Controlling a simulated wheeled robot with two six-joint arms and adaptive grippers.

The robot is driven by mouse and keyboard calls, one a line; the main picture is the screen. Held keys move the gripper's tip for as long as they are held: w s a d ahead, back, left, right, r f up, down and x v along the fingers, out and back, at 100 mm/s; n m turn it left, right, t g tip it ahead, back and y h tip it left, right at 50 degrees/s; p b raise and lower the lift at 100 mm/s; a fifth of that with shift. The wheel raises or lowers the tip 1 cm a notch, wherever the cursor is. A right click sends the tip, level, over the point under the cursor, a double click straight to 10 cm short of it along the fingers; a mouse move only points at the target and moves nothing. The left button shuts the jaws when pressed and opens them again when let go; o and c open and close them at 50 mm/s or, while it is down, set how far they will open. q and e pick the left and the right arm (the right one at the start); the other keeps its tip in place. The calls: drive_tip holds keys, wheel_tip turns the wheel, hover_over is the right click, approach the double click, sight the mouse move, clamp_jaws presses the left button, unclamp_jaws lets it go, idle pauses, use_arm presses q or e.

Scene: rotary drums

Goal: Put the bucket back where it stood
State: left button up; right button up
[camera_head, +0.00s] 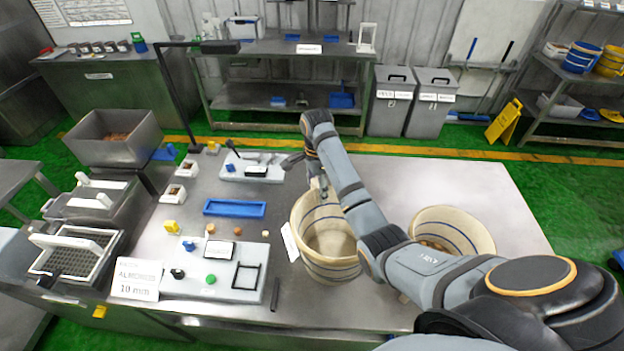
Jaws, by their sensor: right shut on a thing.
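A cream bucket (330,268) with thin blue bands is at the middle of the steel table, and its inside looks empty. My right gripper (322,192) reaches over it and is shut on its far rim; the fingertips are small and partly hidden. My forearm covers part of the bucket's right side. I cannot tell whether its base touches the table. A second, similar bucket (468,232) stands to the right with brown contents, partly behind my arm. My left gripper is not in view.
Left of the held bucket are a white board (222,285) with small coloured pieces, a blue tray (234,208) and a sign reading 10 mm (137,279). A grey bin (113,138) stands at the back left. The table's right part (500,205) is clear.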

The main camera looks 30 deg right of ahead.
drive_tip(key=shift+s+r, duration=0.65)
drive_tip(key=shift+s, duration=0.35)
drive_tip(key=shift+w+r, duration=0.1)
drive_tip(key=shift+r, duration=0.05)
drive_tip(key=shift+w+a+f, duration=0.1)
drive_tip(key=shift+w+f, duration=0.1)
wheel_tip(320, 180, down, 3)
drive_tip(key=shift+w+f, duration=0.15)
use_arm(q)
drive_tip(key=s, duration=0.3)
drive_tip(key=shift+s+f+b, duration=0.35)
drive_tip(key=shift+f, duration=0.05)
use_arm(e)
wheel_tip(320, 180, down, 3)
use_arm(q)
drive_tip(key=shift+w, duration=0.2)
